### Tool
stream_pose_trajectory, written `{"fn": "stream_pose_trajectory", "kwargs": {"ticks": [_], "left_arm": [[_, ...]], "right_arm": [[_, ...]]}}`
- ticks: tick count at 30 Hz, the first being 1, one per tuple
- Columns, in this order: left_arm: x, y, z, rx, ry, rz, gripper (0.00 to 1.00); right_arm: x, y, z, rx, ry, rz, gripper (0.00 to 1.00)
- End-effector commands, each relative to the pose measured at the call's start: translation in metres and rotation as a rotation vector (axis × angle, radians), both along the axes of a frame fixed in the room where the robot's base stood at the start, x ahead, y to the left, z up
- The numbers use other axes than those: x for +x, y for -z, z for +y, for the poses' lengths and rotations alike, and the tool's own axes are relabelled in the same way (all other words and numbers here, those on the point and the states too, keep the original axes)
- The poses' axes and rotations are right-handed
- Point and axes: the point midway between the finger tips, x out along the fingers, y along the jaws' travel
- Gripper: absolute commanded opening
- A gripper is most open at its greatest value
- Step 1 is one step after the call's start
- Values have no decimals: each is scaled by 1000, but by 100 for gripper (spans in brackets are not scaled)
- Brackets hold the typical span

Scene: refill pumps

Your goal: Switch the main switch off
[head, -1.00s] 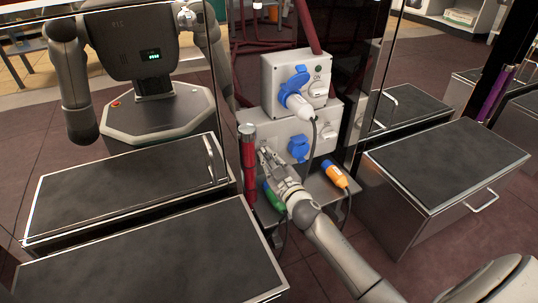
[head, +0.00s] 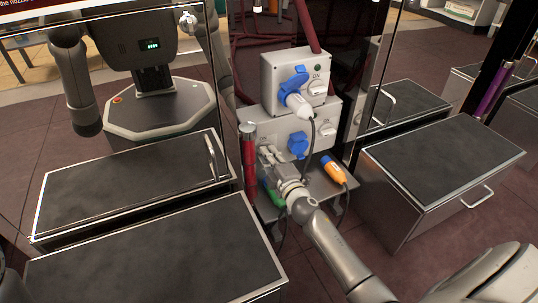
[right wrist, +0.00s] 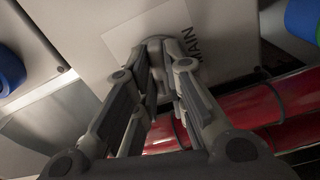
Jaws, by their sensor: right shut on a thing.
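The main switch (right wrist: 157,48) is a grey knob on a pale panel, with the word MAIN printed beside it in the right wrist view. My right gripper (right wrist: 161,68) is shut on this knob, one finger on each side, hiding much of it. In the head view my right gripper (head: 268,154) is at the left part of the lower grey box (head: 270,130), and hides the switch there. My left gripper is not in view.
The upper grey box (head: 282,69) has a white plug (head: 299,104) in its blue socket. A red cylinder (head: 249,165) stands close left of my right gripper. A green connector (head: 268,190) and an orange plug (head: 333,170) are near the shelf. Dark-topped cabinets (head: 440,140) stand either side.

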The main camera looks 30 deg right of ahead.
Motion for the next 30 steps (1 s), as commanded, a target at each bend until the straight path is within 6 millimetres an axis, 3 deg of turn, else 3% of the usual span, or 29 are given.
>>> {"fn": "stream_pose_trajectory", "kwargs": {"ticks": [12,29,30], "left_arm": [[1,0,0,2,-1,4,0],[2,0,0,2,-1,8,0],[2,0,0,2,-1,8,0]], "right_arm": [[0,1,1,-193,-3,12,0],[0,1,2,-222,-3,14,0],[0,1,2,-222,-3,14,16]]}}
